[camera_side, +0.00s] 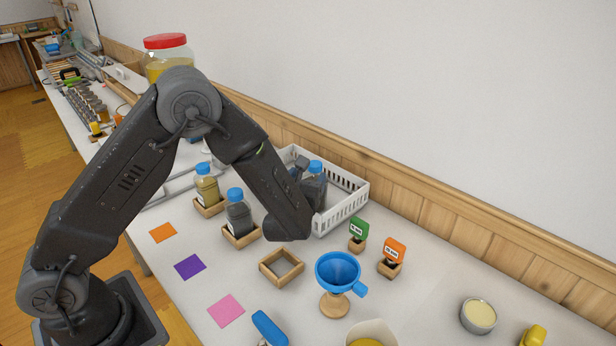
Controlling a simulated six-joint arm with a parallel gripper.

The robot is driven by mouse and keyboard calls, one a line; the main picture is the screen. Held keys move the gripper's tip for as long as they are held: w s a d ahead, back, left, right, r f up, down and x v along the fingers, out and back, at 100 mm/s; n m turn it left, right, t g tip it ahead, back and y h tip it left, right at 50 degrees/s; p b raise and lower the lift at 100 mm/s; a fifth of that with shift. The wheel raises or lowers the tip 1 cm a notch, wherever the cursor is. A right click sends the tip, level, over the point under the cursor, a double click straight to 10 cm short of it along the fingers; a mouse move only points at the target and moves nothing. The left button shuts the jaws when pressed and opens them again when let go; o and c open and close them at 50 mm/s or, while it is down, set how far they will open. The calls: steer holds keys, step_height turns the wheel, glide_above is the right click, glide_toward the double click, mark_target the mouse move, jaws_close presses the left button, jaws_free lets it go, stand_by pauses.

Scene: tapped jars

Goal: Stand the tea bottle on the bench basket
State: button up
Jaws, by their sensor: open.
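A white slatted basket (347,207) stands on the bench against the wooden wall strip. A blue-capped bottle (315,166) is at the basket, mostly hidden behind my gripper; whether it rests on the basket floor cannot be seen. My gripper (309,180) is open, at the basket and close around or beside this bottle; contact cannot be told. Two more blue-capped bottles stand upright in wooden frames left of my arm: one with yellowish liquid (207,189), one with dark contents (239,217). No readable label shows which is the tea bottle.
An empty wooden frame (281,268) and a blue funnel on a stand (338,272) are in front. A red-lidded jar (167,58) is behind my arm. Flat coloured squares lie at the front left.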

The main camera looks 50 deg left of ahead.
steer(key=shift+s+d, duration=0.2)
steer(key=shift+s, duration=0.1)
steer(key=v, duration=1.4)
steer(key=s+a+r+n+g+y, duration=0.25)
steer(key=s+a+n+g, duration=0.3)
steer(key=n, duration=0.35)
steer(key=s+a+r+n+g+y, duration=0.1)
steer(key=s+a+r+n+g, duration=0.3)
steer(key=s+a+n+g, duration=0.25)
steer(key=s+d+r+n+t+h, duration=0.1)
steer(key=s+d+r+n+h, duration=0.1)
steer(key=d+r+n+h, duration=0.2)
steer(key=s+d+r+n+h, duration=0.3)
steer(key=d+n+h, duration=0.3)
steer(key=n, duration=0.5)
steer(key=shift+s+d+r+t+h, duration=0.25)
steer(key=shift+r+t+h, duration=0.15)
steer(key=shift+r+h, duration=0.5)
